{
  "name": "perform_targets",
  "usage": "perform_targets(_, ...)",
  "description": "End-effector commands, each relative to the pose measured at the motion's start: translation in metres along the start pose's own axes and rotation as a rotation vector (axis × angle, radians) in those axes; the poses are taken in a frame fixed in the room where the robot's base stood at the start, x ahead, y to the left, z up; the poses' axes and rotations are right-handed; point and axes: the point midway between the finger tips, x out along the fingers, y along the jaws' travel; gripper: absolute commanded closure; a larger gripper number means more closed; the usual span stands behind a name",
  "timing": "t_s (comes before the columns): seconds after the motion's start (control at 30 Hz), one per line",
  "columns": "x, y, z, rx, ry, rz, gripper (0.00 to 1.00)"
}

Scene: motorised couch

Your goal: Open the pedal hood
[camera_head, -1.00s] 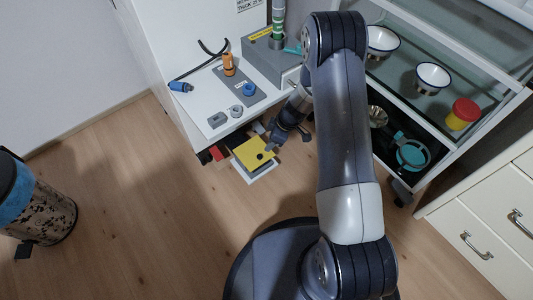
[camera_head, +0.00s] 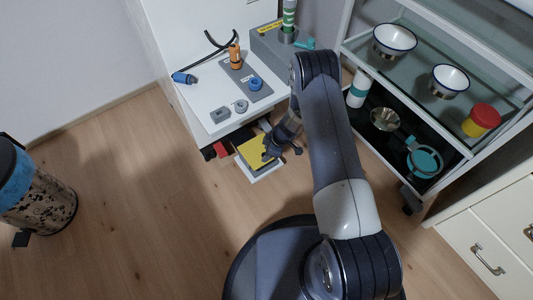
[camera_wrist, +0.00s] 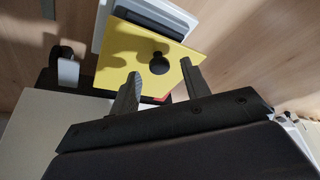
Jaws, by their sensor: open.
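The pedal hood (camera_head: 251,150) is a flat yellow plate low under the front of the white unit. In the wrist view the yellow hood (camera_wrist: 125,52) fills the upper middle, with a round black knob (camera_wrist: 159,63) on it. My gripper (camera_head: 279,153) is at the hood's right side in the head view. In the wrist view my gripper (camera_wrist: 162,78) is open, its two fingers pointing at the hood with the knob just beyond and between the tips. I cannot tell whether the fingers touch the plate. A grey and white base (camera_wrist: 158,14) shows beyond the hood's edge.
Red pedal parts (camera_head: 216,150) sit left of the hood. The white worktop (camera_head: 205,100) with knobs and a cable is above. A glass-shelved trolley (camera_head: 455,90) stands right. A speckled bin (camera_head: 45,205) stands left. The wooden floor (camera_head: 150,190) between is clear.

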Motion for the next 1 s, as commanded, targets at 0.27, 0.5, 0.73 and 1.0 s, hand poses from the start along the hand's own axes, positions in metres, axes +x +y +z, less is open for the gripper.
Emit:
perform_targets(0.27, 0.0105, -0.0001, -0.0001, 0.001, 0.000, 0.000, 0.56)
perform_targets(0.5, 0.0101, -0.0002, -0.0001, 0.000, 0.000, 0.000, 0.63)
perform_targets(0.73, 0.0100, -0.0002, -0.0001, 0.000, 0.000, 0.000, 0.82)
perform_targets(1.0, 0.0100, -0.0005, 0.0000, 0.000, 0.000, -0.001, 1.00)
